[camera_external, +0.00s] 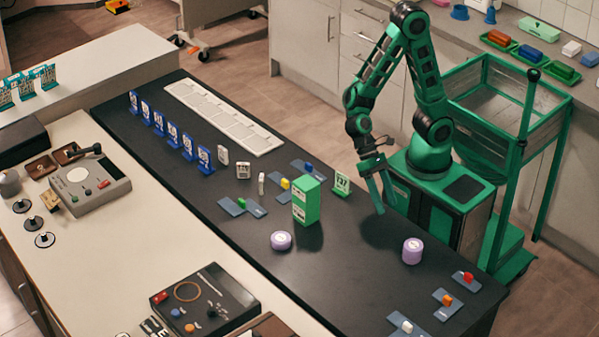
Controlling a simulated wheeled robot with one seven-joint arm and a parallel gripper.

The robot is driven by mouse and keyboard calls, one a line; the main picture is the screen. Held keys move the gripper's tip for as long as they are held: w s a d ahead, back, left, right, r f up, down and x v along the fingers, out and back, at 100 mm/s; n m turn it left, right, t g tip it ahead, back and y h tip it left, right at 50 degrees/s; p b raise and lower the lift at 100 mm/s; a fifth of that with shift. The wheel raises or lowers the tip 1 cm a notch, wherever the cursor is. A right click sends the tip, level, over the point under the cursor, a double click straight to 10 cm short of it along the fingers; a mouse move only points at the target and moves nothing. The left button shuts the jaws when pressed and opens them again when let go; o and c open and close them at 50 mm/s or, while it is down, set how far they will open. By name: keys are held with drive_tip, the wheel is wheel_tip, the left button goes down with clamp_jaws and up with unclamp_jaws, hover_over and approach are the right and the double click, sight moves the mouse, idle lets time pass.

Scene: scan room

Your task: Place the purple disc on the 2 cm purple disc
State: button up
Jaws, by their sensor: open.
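A low, light purple disc (281,241) lies flat on the dark tabletop, left of and in front of my gripper. A taller purple disc or stack (412,250) stands to the right, near the table's right edge; I cannot tell whether it is one piece or several. Both have pale tops with small markings too small to read. My gripper (383,200) points down above the dark table between the two, nearer the taller one. It is open and empty, touching neither purple piece.
A green box (307,201) stands upright just right of and behind the low disc. A green number sign (342,184) stands beside my gripper. Blue-grey plates with coloured blocks lie at the front right (443,297) and behind the box. The dark table between the purple pieces is clear.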

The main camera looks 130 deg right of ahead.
drive_tip(key=s+d+r+n+h, duration=0.3)
drive_tip(key=s+d+r+h, duration=0.1)
drive_tip(key=s+d, duration=0.5)
drive_tip(key=s+d+r+n+g+h, duration=0.1)
drive_tip(key=s+d+r+n+h, duration=0.2)
drive_tip(key=s+d, duration=0.7)
wheel_tip(320, 180, up, 3)
drive_tip(key=shift+d+f+n+h, duration=0.2)
drive_tip(key=shift+d+n+h, duration=0.3)
drive_tip(key=shift+d, duration=0.5)
drive_tip(key=shift+w, duration=0.1)
